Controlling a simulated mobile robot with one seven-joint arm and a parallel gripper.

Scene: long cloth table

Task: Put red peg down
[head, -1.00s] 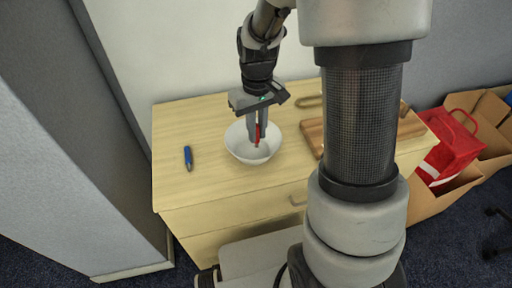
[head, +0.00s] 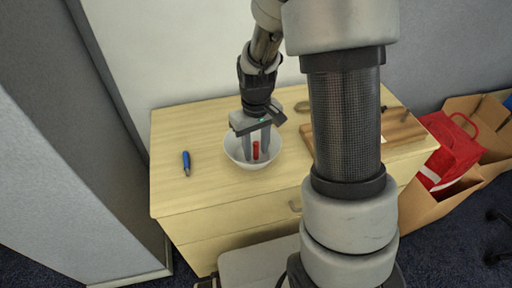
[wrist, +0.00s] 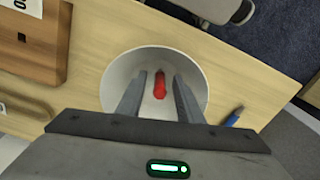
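The red peg (head: 256,150) is in the white bowl (head: 232,154) on the wooden cabinet top. It also shows in the wrist view (wrist: 160,86), inside the bowl (wrist: 113,84). My gripper (head: 256,157) reaches down into the bowl with its fingers spread. One finger is on each side of the peg, with a gap between the peg and each finger in the wrist view (wrist: 159,76). Whether the peg leans on the bowl's wall I cannot tell.
A blue pen-like tool (head: 186,163) lies left of the bowl. A wooden board (head: 404,128) lies to the right, partly hidden by my arm. A red bag (head: 449,158) sits in a cardboard box (head: 425,203) beside the cabinet. The front left of the top is clear.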

